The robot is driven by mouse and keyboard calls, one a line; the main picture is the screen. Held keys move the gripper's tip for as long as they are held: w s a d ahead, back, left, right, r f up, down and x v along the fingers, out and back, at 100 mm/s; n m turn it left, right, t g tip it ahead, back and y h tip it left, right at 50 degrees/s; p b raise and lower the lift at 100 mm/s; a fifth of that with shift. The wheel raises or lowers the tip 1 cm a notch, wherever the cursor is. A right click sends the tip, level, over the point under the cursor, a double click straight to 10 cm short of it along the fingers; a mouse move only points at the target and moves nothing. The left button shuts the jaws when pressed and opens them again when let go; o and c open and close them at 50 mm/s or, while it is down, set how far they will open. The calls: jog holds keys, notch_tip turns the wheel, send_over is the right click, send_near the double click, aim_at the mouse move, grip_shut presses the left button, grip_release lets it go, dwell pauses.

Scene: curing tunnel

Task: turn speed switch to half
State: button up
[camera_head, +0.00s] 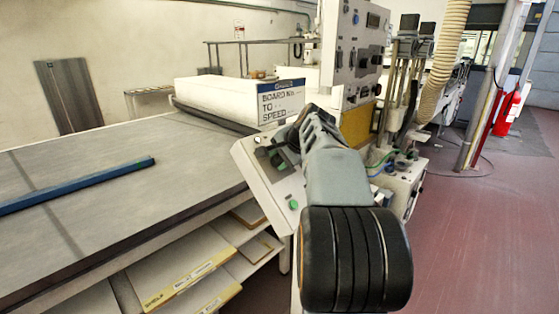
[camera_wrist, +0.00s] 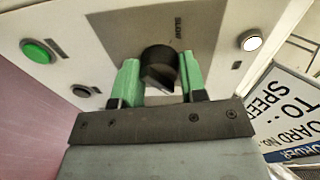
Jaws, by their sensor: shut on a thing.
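The speed switch (camera_wrist: 158,68) is a black rotary knob on a light control panel (camera_head: 246,152). In the wrist view a dark plate surrounds it, with the word SLOW printed beside it. My gripper (camera_wrist: 158,82) has its two green fingers on either side of the knob and is shut on it. In the head view my gripper (camera_head: 284,145) reaches the panel, and my own arm hides most of the knob. The knob's exact pointer angle is hard to read.
A green button (camera_wrist: 38,51), a black button (camera_wrist: 81,90) and a white round lamp or button (camera_wrist: 251,40) sit around the knob. A sign (camera_head: 281,103) stands behind the panel. A long table (camera_head: 90,190) with a blue bar (camera_head: 80,185) lies left. Open floor is right.

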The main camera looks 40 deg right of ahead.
jog(key=n+b, duration=0.3)
jog(key=n, duration=0.3)
jog(key=shift+f, duration=0.2)
jog(key=shift+n+t+b, duration=0.4)
jog(key=shift+n+b, duration=0.7)
jog(key=shift+n, duration=0.9)
jog(key=shift+r+n, duration=0.1)
jog(key=shift+n, duration=0.2)
jog(key=shift+s, duration=0.1)
jog(key=o, duration=0.9)
jog(key=p+v, duration=0.2)
jog(key=v, duration=1.2)
jog(key=shift+a, duration=0.1)
